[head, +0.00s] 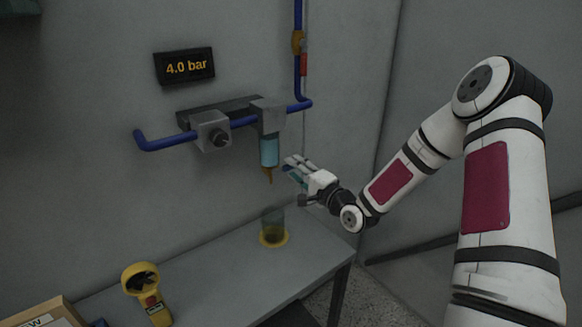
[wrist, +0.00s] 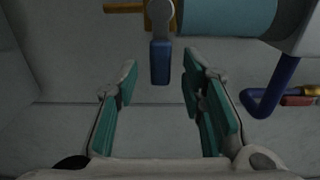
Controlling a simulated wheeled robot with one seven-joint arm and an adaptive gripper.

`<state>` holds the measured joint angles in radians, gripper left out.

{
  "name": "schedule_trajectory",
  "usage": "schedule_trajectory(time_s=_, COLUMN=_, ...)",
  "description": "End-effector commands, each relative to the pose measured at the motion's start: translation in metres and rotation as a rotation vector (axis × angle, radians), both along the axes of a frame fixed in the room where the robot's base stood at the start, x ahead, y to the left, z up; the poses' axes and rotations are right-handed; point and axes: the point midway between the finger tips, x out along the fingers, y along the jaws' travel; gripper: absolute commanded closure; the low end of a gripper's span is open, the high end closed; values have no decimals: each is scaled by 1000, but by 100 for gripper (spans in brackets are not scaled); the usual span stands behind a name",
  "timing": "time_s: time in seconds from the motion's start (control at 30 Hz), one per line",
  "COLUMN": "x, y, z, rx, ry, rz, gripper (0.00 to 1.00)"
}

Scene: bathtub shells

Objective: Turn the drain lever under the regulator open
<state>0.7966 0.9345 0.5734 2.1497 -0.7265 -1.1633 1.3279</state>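The regulator assembly hangs on a blue pipe on the wall, with a grey body (head: 268,117) above a light-blue bowl (head: 269,151). A brass drain fitting (head: 269,175) is under the bowl; it shows at the top of the wrist view (wrist: 160,14). The drain lever (wrist: 160,62) has a grey pivot end and a blue grip, which points down in the wrist view, between the fingertip lines. The lever is too small to make out in the head view. My gripper (head: 292,167) is just right of the drain, open and empty, with teal pads (wrist: 158,88) either side of the lever's end, apart from it.
A clear cup with dark liquid (head: 272,222) stands on a yellow base on the grey table (head: 215,262), below the drain. A yellow handheld device (head: 146,292) is at front left. A display (head: 185,67) reads 4.0 bar. Blue pipe (head: 299,75) rises right of the regulator.

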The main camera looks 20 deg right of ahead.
Motion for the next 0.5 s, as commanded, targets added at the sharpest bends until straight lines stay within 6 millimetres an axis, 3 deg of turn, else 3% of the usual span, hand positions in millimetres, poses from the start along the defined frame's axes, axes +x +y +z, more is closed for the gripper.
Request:
schedule_trajectory(time_s=0.2, x=21, y=7, z=0, rx=-1, ry=0, rz=0, gripper=63)
schedule_trajectory(time_s=0.5, x=25, y=8, z=0, rx=-1, ry=1, rz=0, gripper=63)
